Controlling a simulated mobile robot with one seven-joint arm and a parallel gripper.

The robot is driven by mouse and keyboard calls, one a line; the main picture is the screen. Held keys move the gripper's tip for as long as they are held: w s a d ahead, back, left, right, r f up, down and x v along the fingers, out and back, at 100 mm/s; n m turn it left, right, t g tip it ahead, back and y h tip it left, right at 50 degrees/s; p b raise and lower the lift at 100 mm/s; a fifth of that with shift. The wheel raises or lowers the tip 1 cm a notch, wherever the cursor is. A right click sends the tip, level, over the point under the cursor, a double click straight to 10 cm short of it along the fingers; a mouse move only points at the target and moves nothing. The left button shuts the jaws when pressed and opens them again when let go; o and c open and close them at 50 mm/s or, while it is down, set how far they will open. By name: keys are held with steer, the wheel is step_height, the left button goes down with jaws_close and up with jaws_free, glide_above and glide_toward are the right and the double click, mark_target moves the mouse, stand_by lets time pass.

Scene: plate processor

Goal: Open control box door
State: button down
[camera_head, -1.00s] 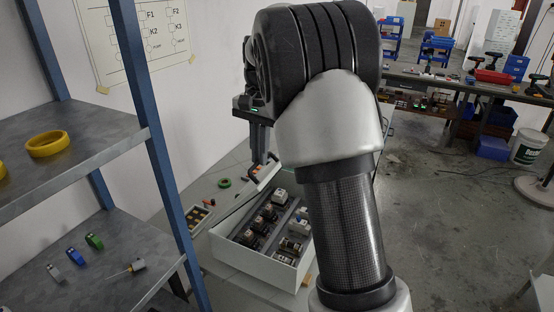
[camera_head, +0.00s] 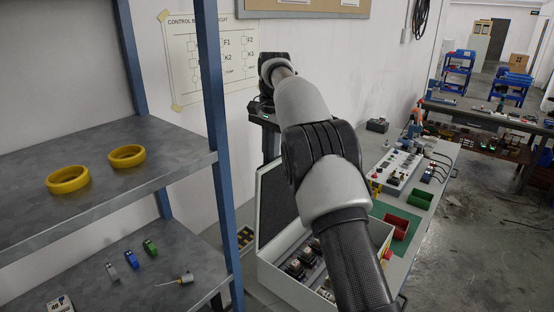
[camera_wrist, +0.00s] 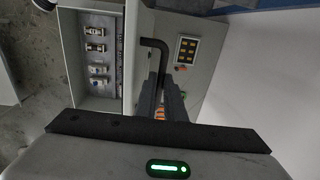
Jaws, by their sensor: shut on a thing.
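The control box (camera_head: 285,278) is a white box on the bench with rows of components inside, partly hidden by my arm. Its door (camera_head: 272,203) stands raised, roughly upright, along the box's left side. In the wrist view the open box (camera_wrist: 68,55) is at upper left and the door (camera_wrist: 134,50) shows nearly edge-on beside it. A black bent handle (camera_wrist: 155,43) sticks out from the door's outer side. My gripper (camera_head: 270,150) is above the door, and in the wrist view my gripper (camera_wrist: 160,95) is shut on the handle. The grip itself is partly hidden.
A blue-posted shelf (camera_head: 218,150) with yellow rings (camera_head: 127,156) stands close at the left. A wall (camera_head: 330,70) rises behind the bench. Right of the box are green (camera_head: 409,191) and red (camera_head: 397,226) bins and a white component board (camera_head: 398,167). Floor is free at the right.

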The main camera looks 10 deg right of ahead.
steer(key=shift+a+f, duration=0.3)
steer(key=shift+f, duration=0.4)
steer(key=c, duration=2)
jaws_free()
steer(key=shift+o, duration=0.8)
steer(key=shift+w, duration=0.2)
steer(key=shift+r, duration=0.25)
steer(key=shift+d, duration=0.1)
